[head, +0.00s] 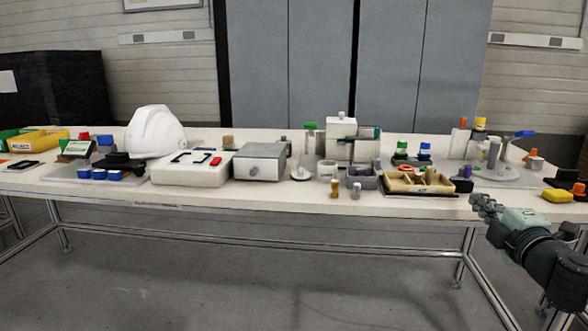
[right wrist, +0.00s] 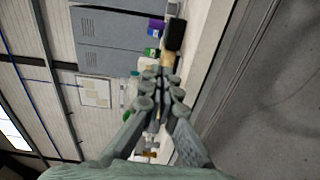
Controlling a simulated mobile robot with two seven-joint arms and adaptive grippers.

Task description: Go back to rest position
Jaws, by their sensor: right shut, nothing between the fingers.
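My right gripper (head: 484,205) shows at the right of the head view, in front of the table's front edge near its right end. It is shut and holds nothing. In the right wrist view its fingers (right wrist: 162,88) are together, with the table seen sideways beyond them. My left gripper is in neither view. A white helmet shell (head: 155,132) sits on the left part of the table, apart from my right gripper.
The long white table (head: 240,198) is crowded. A wooden tray (head: 420,187) and a yellow block (head: 557,195) lie nearest my right gripper. A grey box (head: 261,162) stands mid-table. Grey cabinets (head: 300,60) stand behind. The floor (head: 250,270) in front looks clear.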

